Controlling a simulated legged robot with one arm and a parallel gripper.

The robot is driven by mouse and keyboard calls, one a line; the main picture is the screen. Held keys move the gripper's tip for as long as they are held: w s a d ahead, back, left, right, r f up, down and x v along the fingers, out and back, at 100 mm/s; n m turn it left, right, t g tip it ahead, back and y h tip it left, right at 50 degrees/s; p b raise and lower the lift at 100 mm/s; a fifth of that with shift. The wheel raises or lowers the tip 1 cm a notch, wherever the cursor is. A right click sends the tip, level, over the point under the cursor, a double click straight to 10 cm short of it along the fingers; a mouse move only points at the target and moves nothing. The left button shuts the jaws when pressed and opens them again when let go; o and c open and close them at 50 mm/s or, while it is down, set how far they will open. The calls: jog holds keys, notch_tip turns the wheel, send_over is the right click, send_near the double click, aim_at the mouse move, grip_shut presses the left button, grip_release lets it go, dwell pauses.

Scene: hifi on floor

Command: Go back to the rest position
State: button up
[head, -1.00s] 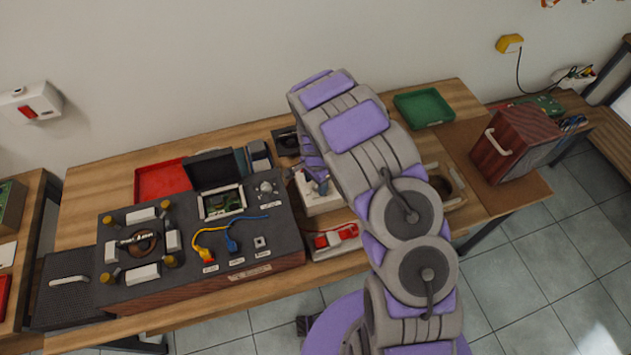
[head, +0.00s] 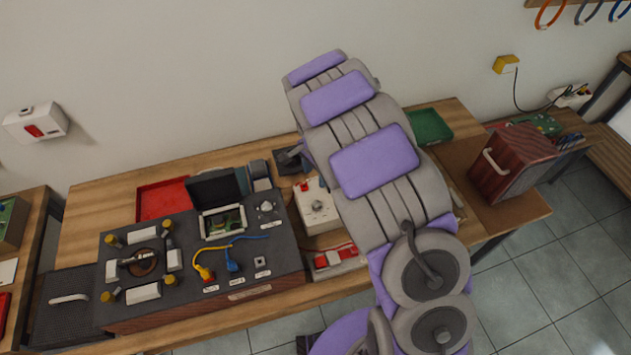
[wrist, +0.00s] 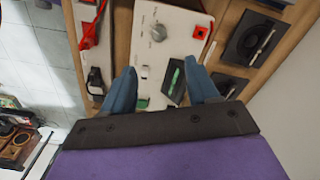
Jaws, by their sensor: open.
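My gripper (wrist: 163,90) shows in the wrist view with its two blue-grey fingers apart and nothing between them. It hangs above a white panel (wrist: 178,38) that carries a grey knob (wrist: 158,32), a red button and a green part. In the head view my arm rises in front of the bench and hides the gripper. The white panel also shows in the head view (head: 316,222), left of my arm.
A wooden workbench (head: 110,180) holds a dark control box (head: 200,270), a red tray (head: 160,200), a green tray (head: 430,125) and a wood-sided case (head: 510,160). A wall lies behind. Tiled floor (head: 570,250) is open at the right.

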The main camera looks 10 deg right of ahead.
jog(key=shift+r, duration=0.75)
